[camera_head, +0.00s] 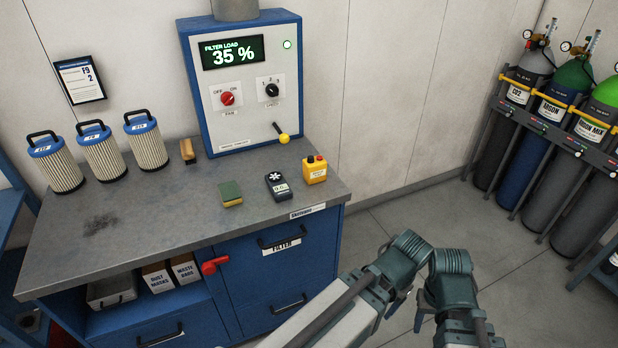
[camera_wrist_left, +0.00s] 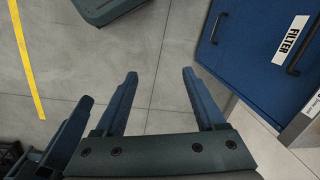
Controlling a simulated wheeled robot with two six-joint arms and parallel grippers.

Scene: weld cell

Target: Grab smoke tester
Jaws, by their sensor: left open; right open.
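The smoke tester appears to be the small yellow box (camera_head: 315,170) with a red button on top and a white label too small to read. It stands upright near the right end of the grey bench top. My right gripper (camera_head: 420,316) is low at the bottom of the head view, below and right of the bench, apart from the yellow box. Its fingers are partly hidden. My left gripper (camera_wrist_left: 159,77) shows in the left wrist view, open and empty above the floor. The yellow box is not in that view.
A black handheld meter (camera_head: 277,186) and a green-yellow sponge (camera_head: 231,194) lie left of the box. The blue control panel (camera_head: 243,85) stands behind. Filters (camera_head: 147,145) and a brush (camera_head: 188,151) stand farther left. Gas cylinders (camera_head: 520,120) line the right wall.

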